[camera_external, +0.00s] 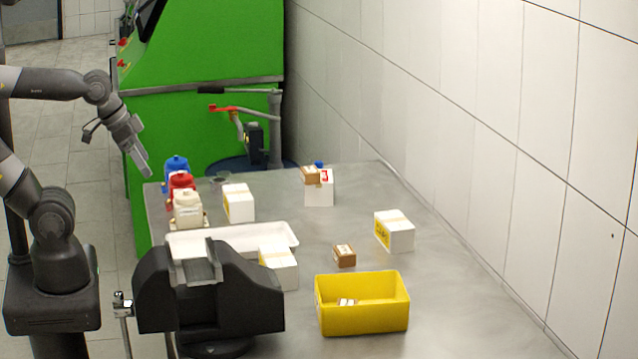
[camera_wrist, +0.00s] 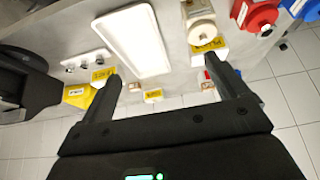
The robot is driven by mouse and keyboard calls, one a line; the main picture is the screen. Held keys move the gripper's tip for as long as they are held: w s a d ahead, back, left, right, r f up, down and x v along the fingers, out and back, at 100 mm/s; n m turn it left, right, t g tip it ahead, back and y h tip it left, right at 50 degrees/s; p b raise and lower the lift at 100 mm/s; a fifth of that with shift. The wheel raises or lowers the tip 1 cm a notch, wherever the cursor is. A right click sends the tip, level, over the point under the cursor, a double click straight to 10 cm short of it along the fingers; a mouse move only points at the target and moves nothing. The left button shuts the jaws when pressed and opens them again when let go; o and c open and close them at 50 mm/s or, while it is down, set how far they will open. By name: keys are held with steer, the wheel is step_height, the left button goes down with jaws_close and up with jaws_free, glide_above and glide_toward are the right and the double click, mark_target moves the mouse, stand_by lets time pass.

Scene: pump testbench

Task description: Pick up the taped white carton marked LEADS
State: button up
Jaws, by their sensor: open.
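Several white cartons with yellow labels stand on the metal table: one carton at the back left (camera_external: 240,203), one on the right (camera_external: 398,232), and one by the black vise (camera_external: 281,269). The print is too small to tell which says LEADS. Yellow labels also show in the wrist view, on a carton at the left (camera_wrist: 103,75), a carton in the middle (camera_wrist: 153,96) and a carton at the right (camera_wrist: 210,47). My gripper (camera_external: 146,170) is open and empty, above and left of the table's back left corner. Its fingers spread wide in the wrist view (camera_wrist: 163,75).
A white tray (camera_external: 186,243) and the vise (camera_external: 155,285) are at the left, with blue (camera_external: 176,164), red (camera_external: 181,181) and cream (camera_external: 187,207) devices behind. A yellow bin (camera_external: 362,323) stands in front. A brown box (camera_external: 310,175) sits on a red-labelled white carton (camera_external: 319,195); another brown box (camera_external: 344,255) lies mid-table.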

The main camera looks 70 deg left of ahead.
steer(key=shift+c, duration=0.8)
steer(key=m+g+h, duration=0.4)
steer(key=m+g, duration=0.2)
steer(key=m, duration=1.2)
glide_above(277, 255)
steer(key=a, duration=0.4)
step_height(277, 255, down, 8)
steer(key=shift+d+r, duration=0.1)
steer(key=shift+r, duration=0.05)
steer(key=shift+w+d+f, duration=0.2)
steer(key=shift+h, duration=0.3)
steer(key=x, duration=1)
steer(key=shift+d+f, duration=0.1)
steer(key=shift+f, duration=0.25)
